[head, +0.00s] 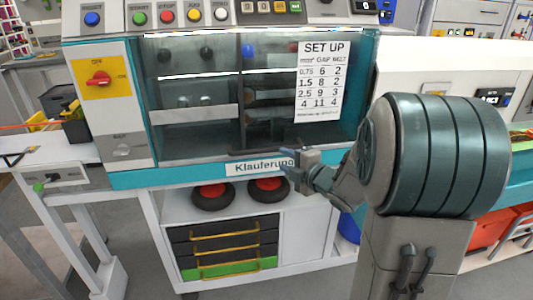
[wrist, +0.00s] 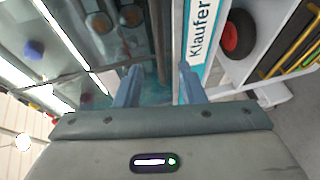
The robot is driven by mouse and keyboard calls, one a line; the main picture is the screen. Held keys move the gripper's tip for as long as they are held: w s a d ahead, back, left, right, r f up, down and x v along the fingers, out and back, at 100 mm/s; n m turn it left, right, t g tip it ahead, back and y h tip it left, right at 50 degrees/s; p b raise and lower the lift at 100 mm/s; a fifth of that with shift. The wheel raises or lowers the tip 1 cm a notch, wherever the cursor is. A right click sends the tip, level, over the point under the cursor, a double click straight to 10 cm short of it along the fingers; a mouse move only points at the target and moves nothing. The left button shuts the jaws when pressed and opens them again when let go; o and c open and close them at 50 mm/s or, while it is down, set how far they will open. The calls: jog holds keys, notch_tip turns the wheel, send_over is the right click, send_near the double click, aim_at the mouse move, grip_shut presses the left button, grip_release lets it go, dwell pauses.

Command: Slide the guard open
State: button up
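The guard (head: 270,118) is a clear panel on the front of the teal and white machine, with a paper SET UP sheet (head: 320,80) on its right part. It also shows in the wrist view (wrist: 80,25). My gripper (head: 291,165) is at the lower edge of the window, just right of the "Klauferung" label (head: 258,167). In the wrist view my gripper (wrist: 159,74) has its two fingers apart. A dark bar (wrist: 163,35) along the window's lower edge lines up with the gap between them. I cannot tell whether the fingers touch it.
A red rotary switch (head: 98,79) on a yellow plate is left of the window. Several buttons (head: 167,16) line the top panel. Below are two black wheels with red hubs (head: 213,195) and drawers with yellow handles (head: 225,242). A white cabinet stands on the right, behind my arm.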

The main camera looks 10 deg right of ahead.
aim_at(268, 151)
jog(key=x, duration=1)
jog(key=shift+w+a+f, duration=0.1)
jog(key=shift+w, duration=0.15)
grip_shut()
